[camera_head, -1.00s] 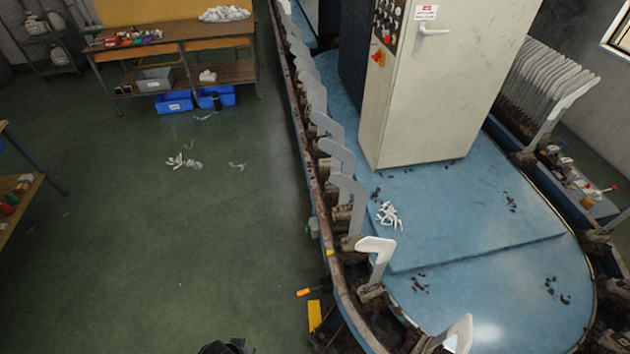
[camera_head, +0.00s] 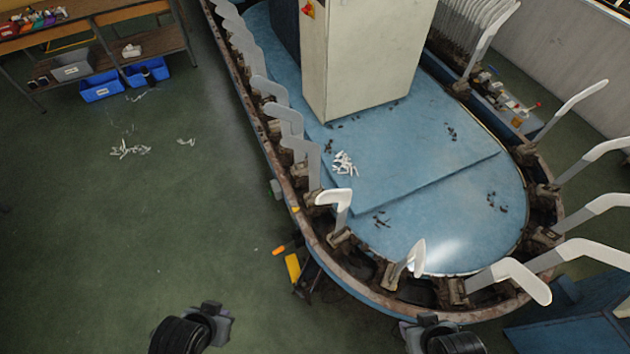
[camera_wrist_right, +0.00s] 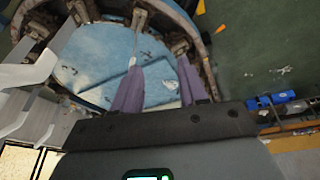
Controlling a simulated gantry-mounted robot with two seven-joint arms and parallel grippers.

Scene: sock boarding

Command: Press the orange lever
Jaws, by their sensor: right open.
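The orange lever (camera_head: 279,250) is a small orange bar beside the outer left rim of the machine in the head view, with a yellow piece (camera_head: 293,267) just below it. A small orange piece that looks like the same lever (camera_wrist_right: 221,28) shows at the upper right of the right wrist view. My right gripper (camera_wrist_right: 160,75) is open, with two purple fingers apart and nothing between them. It is well away from the lever. In the head view only dark parts of my arms show at the bottom edge. My left gripper's fingers are out of view.
The oval machine (camera_head: 330,262) has a rusty rim with several grey-white sock forms, such as one form (camera_head: 336,198), standing up from it. A pale cabinet (camera_head: 365,60) stands on its blue deck. Green floor (camera_head: 130,240) left of the lever is open. A wooden workbench (camera_head: 90,15) stands at upper left.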

